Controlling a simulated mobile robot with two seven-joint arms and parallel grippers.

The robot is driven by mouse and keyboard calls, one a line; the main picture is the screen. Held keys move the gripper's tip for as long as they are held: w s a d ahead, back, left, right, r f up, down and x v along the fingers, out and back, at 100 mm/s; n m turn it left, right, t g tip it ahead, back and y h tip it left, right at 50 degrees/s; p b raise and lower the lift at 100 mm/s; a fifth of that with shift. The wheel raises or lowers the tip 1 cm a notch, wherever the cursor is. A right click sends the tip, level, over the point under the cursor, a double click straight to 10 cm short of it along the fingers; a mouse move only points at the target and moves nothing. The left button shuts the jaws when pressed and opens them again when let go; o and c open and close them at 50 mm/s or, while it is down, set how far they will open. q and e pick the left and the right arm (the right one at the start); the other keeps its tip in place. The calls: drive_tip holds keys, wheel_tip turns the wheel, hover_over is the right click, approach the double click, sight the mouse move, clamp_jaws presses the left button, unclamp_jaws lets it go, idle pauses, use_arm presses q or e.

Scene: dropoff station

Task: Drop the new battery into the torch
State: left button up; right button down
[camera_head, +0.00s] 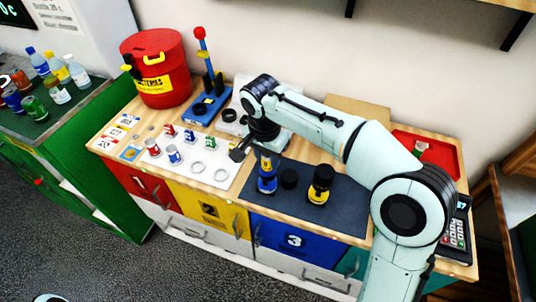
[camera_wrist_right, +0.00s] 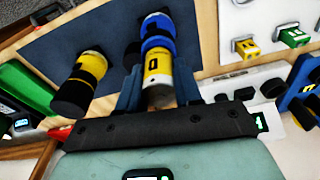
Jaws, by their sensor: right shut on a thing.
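My right gripper (camera_head: 262,150) is over the dark mat (camera_head: 340,208), pointing down, and is shut on a yellow battery. In the right wrist view the battery (camera_wrist_right: 157,82) is between the two fingers of the gripper (camera_wrist_right: 158,97), with a dark mark on its side. The blue torch (camera_head: 267,183) stands upright on the mat directly below the battery; it also shows in the wrist view (camera_wrist_right: 158,27). The battery lines up with the torch's top, but I cannot tell how far its lower end is inside. My left gripper is not in view.
A black round cap (camera_head: 289,178) and a yellow-and-black torch (camera_head: 320,186) stand right of the blue torch. A white board (camera_head: 207,180) with small cans and rings lies left. A red battery bin (camera_head: 158,70) and a blue stand (camera_head: 207,106) are behind. A red tray (camera_head: 438,158) is at right.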

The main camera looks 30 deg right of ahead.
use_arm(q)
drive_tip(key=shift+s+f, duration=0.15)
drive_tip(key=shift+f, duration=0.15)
use_arm(e)
drive_tip(key=shift+s+f, duration=0.2)
drive_tip(key=shift+f, duration=0.65)
idle(0.7)
drive_tip(key=shift+c, duration=1.6)
unclamp_jaws()
drive_tip(key=shift+w+r+p, duration=0.2)
drive_tip(key=shift+r+p, duration=0.55)
drive_tip(key=shift+r, duration=0.65)
wheel_tip(320, 180, up, 2)
drive_tip(key=shift+p, duration=0.6)
drive_tip(key=shift+r+p, duration=1)
drive_tip(key=shift+r, duration=0.6)
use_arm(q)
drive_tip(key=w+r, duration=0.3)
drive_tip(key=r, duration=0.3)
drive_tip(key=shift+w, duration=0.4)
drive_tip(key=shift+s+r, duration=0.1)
